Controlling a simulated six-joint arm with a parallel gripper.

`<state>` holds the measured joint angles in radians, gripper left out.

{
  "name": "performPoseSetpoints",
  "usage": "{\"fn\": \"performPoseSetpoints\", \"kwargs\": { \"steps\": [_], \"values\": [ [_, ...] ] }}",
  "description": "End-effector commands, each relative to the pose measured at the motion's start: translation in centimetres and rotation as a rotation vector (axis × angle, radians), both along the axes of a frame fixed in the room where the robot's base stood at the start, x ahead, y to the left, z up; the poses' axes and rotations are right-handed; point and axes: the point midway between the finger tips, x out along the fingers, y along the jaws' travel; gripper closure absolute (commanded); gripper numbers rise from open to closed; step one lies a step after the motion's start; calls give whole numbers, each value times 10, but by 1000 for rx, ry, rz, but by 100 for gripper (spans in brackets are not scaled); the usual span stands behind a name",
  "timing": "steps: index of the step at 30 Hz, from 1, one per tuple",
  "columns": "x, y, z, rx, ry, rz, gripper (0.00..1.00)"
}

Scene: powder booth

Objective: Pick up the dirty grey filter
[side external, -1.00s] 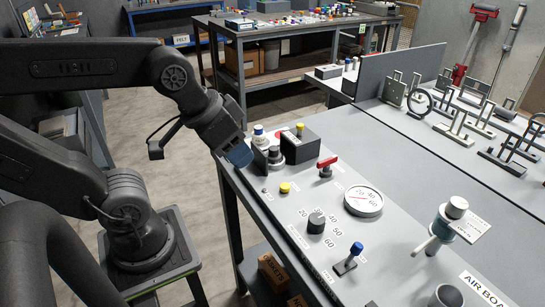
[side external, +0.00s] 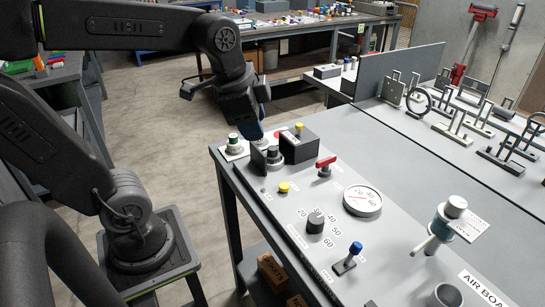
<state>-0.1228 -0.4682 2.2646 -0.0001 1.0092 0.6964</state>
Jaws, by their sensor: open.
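My gripper (side external: 257,130), with blue finger parts, points down above the far left corner of the grey bench. It is just behind a black box (side external: 299,145) and a dark round part (side external: 273,155) in an upright black bracket. Its fingertips are partly hidden, and I see nothing held. I cannot surely pick out the dirty grey filter. A grey cylinder (side external: 447,295) stands at the bottom right, and a grey-blue body with a white cap (side external: 449,218) stands nearby. A green-and-white round part (side external: 233,143) sits on a pale plate left of my gripper.
The bench panel (side external: 400,240) carries a red-handled valve (side external: 325,166), a dial gauge (side external: 363,200), a black knob (side external: 316,221) and a blue-topped lever (side external: 349,259). A dark upright divider (side external: 400,75) and metal racks stand farther back. Open floor lies left of the bench.

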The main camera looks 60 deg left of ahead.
Motion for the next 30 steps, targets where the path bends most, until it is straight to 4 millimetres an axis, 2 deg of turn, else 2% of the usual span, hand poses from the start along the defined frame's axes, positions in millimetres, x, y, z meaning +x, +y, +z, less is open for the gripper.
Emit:
{"fn": "performPoseSetpoints", "kwargs": {
  "steps": [1, 9, 16, 23, 26, 30],
  "values": [
    [12, 9, 0, 33, 39, -86, 58],
    [69, 58, -4, 156, 213, -652, 58],
    [103, 100, -19, 175, 297, -1068, 58],
    [114, 116, -29, 172, 315, -1240, 58],
    [114, 117, -41, 171, 317, -1250, 58],
    [113, 116, -68, 168, 318, -1249, 58]
  ]
}}
